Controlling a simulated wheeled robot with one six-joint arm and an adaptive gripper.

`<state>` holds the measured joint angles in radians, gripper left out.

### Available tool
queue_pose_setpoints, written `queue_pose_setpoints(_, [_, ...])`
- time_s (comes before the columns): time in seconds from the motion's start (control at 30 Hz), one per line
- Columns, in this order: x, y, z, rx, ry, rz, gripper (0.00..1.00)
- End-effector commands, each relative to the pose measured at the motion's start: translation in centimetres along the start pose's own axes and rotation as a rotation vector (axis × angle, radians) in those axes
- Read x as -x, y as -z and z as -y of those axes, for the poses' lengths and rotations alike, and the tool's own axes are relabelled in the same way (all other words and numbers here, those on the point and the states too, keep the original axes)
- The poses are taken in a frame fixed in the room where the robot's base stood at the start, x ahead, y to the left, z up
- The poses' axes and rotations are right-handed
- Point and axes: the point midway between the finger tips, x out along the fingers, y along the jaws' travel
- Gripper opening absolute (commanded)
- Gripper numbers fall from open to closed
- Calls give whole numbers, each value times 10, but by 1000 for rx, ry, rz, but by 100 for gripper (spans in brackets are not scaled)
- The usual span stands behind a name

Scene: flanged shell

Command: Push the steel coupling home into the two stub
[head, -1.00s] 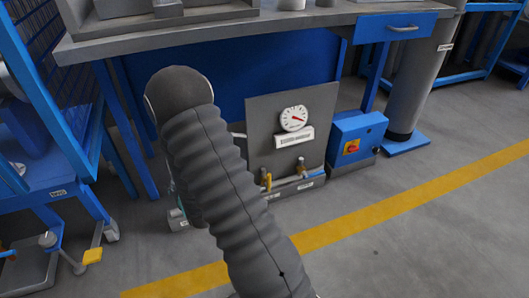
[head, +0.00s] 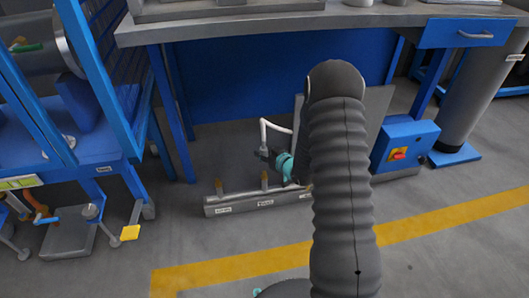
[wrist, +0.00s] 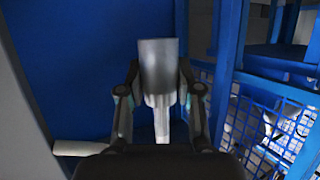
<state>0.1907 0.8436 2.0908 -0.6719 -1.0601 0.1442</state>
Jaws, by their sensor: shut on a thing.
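The steel coupling (wrist: 158,62) is a plain grey cylinder with a narrower pale stem below it in the wrist view. My gripper (wrist: 158,88) is shut on it, one finger on each side. In the head view my gripper (head: 283,165), dark with teal parts, is low beside my arm, above and behind the stub rail; the coupling cannot be made out clearly there. Upright brass stubs stand on the grey rail (head: 240,205): one at the left (head: 219,186), one near the middle (head: 264,180), another partly behind my arm. Their labels are too small to read.
A white bent tube (head: 276,125) shows by my gripper; its connection is unclear. A grey panel (head: 378,108) stands partly hidden behind my arm, with a blue switch box (head: 405,146) at its right. The workbench (head: 240,24) overhangs behind. A blue cart (head: 60,160) is at left.

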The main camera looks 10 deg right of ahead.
Motion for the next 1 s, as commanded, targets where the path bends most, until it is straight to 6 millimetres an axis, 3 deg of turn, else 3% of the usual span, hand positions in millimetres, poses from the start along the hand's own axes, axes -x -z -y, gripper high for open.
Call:
queue_pose_setpoints(0.67, [-1, -3, -3, 20, 34, 6, 0])
queue_pose_setpoints(1.0, [-9, -27, -3, 20, 35, 7, 0])
